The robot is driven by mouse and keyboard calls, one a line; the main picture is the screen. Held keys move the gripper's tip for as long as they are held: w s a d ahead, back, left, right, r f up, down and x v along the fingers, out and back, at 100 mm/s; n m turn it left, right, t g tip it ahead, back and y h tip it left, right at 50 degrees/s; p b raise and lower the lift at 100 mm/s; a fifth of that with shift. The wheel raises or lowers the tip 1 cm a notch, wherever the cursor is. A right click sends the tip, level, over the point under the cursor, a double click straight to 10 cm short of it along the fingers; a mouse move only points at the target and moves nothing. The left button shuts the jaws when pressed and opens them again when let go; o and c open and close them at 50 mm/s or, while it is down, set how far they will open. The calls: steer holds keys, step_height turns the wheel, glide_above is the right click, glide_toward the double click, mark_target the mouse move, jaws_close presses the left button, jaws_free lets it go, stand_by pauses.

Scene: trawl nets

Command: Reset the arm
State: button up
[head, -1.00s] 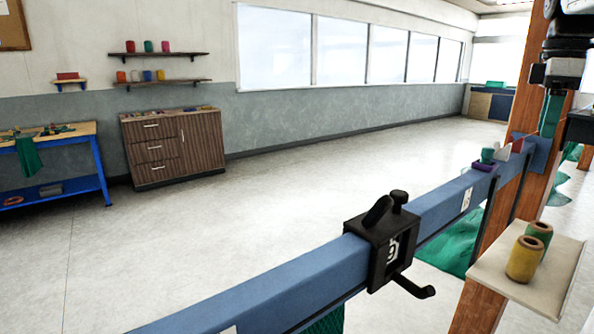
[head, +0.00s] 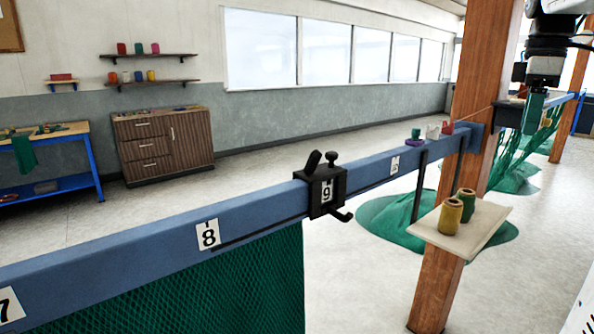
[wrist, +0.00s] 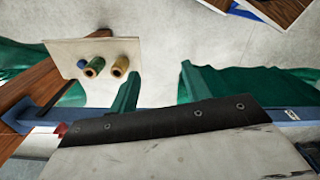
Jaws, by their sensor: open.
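The rest of my arm runs out of the head view at the top right corner.
A blue rail (head: 120,248) with green net crosses the foreground and bears a black clamp (head: 325,190). A small shelf (head: 487,222) on the wooden post (head: 482,85) holds spools (head: 447,217). A cabinet (head: 163,145) stands far left. Open floor lies behind the rail.

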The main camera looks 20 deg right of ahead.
steer(key=s+a+f+m, duration=0.3)
steer(key=a+f+m, duration=0.6)
steer(key=a+f, duration=0.6)
steer(key=s+a+f, duration=0.2)
steer(key=s+a, duration=0.1)
steer(key=a, duration=0.2)
steer(key=s+a+f+n+t, duration=0.1)
steer(key=s+a+f, duration=0.2)
steer(key=a, duration=0.2)
steer(key=s+a+f, duration=0.2)
steer(key=s+a, duration=0.1)
steer(key=a, duration=0.2)
steer(key=shift+a+f+n, duration=0.2)
steer(key=shift+n, duration=0.2)
